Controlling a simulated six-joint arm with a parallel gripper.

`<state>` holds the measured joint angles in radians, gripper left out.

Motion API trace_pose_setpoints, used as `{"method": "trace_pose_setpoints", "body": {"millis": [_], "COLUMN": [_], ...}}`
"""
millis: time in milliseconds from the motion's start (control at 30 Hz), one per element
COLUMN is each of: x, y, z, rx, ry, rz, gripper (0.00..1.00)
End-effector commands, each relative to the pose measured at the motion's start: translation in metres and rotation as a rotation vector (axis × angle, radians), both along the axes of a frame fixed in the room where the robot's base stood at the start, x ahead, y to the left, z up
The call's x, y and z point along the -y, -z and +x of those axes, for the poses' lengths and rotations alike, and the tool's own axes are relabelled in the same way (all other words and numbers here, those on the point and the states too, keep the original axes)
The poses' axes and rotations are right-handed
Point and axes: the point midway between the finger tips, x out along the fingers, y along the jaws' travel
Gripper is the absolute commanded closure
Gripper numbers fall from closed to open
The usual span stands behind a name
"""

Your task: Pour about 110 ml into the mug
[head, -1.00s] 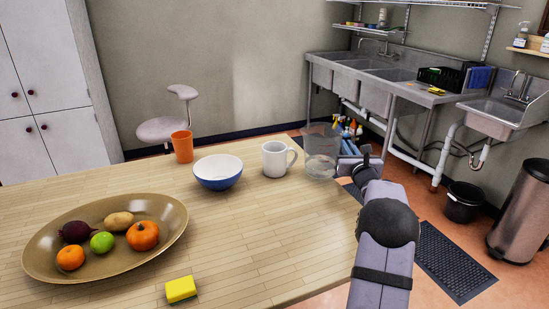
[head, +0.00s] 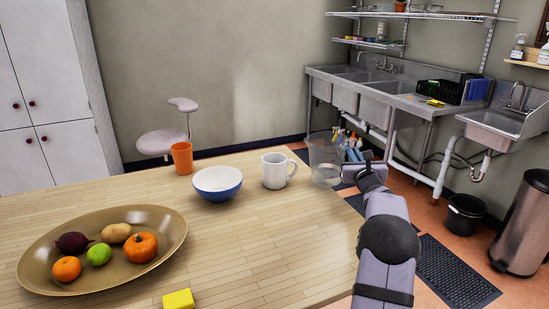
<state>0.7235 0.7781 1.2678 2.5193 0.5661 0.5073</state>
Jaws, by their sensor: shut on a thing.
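The white mug (head: 274,172) stands upright on the wooden table, its handle to the right. I cannot see inside it. A clear, see-through jug (head: 325,160) is just right of the mug, beyond the table's right edge and apart from the mug. Clear liquid seems to show in its lower part; the level is hard to read. My gripper (head: 349,172) is at the jug's right side, shut on it and holding it in the air. Its fingertips are small and partly hidden by the wrist.
A blue and white bowl (head: 218,184) and an orange cup (head: 182,158) stand left of the mug. A large brown dish (head: 165,221) holds fruit and vegetables. A yellow sponge (head: 178,300) lies at the front. The table (head: 270,250) is clear between mug and sponge.

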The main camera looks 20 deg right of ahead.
Motion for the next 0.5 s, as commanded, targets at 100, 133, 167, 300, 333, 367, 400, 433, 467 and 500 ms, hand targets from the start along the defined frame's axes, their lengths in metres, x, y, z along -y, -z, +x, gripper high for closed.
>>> {"method": "trace_pose_setpoints", "body": {"millis": [100, 133, 167, 300, 333, 367, 400, 433, 467, 500], "x": [-0.003, -0.003, -0.004, -0.01, -0.011, -0.012, -0.013, -0.014, -0.016, -0.019], "y": [-0.014, -0.017, -0.02, -0.029, -0.032, -0.034, -0.038, -0.04, -0.042, -0.044], "z": [0.001, 0.001, 0.001, 0.004, 0.004, 0.005, 0.005, 0.006, 0.006, 0.008], "rx": [-0.017, -0.024, -0.031, -0.066, -0.074, -0.082, -0.091, -0.099, -0.107, -0.116], "ry": [0.001, 0.001, 0.001, 0.002, 0.002, 0.002, 0.003, 0.003, 0.003, 0.003], "rz": [-0.055, -0.071, -0.089, -0.173, -0.191, -0.209, -0.233, -0.251, -0.269, -0.292], "gripper": [1.0, 1.0, 1.0, 1.0, 1.0, 1.0, 1.0, 1.0, 1.0, 1.0]}}
